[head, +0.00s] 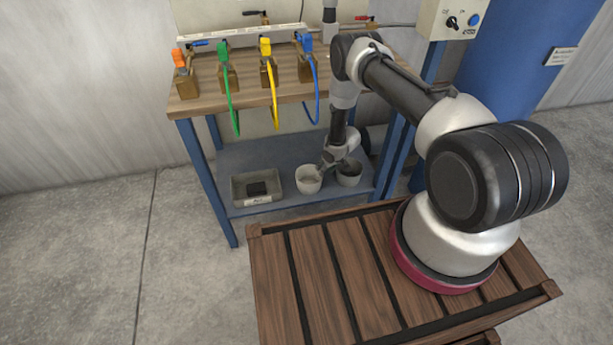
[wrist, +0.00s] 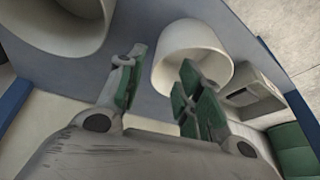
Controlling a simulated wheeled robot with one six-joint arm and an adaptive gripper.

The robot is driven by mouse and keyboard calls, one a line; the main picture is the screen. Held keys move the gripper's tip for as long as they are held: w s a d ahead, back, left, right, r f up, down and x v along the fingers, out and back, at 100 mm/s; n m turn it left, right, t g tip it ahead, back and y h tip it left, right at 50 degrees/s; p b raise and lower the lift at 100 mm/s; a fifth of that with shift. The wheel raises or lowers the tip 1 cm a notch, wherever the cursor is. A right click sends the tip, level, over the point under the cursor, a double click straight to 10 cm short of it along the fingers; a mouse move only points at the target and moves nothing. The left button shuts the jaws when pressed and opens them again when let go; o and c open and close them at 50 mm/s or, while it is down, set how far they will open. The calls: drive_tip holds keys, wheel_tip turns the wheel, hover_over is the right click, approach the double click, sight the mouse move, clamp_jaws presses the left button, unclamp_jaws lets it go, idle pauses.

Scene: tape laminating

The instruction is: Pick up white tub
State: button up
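The white tub (head: 307,181) stands upright on the lower blue shelf, between a grey tray and a darker grey tub. In the wrist view the white tub (wrist: 177,42) is just beyond my fingertips, with its open top partly showing. My gripper (head: 328,163) is at the tub's right rim in the head view. In the wrist view my gripper (wrist: 162,62) is open, with green pads apart. One finger overlaps the tub's opening and the other is outside its wall. I cannot tell whether either finger touches the tub.
The grey tub (head: 349,175) stands close on the right. The grey tray (head: 248,195) holding a black item (head: 257,188) is on the left. The wooden bench top (head: 250,101) above carries clamps with coloured hoses, which hang over its front edge.

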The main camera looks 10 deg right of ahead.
hover_over(315, 179)
drive_tip(key=s+d, duration=0.1)
drive_tip(key=s, duration=0.1)
wheel_tip(315, 179, down, 8)
drive_tip(key=shift+d+r, duration=0.1)
drive_tip(key=shift+d, duration=0.05)
clamp_jaws()
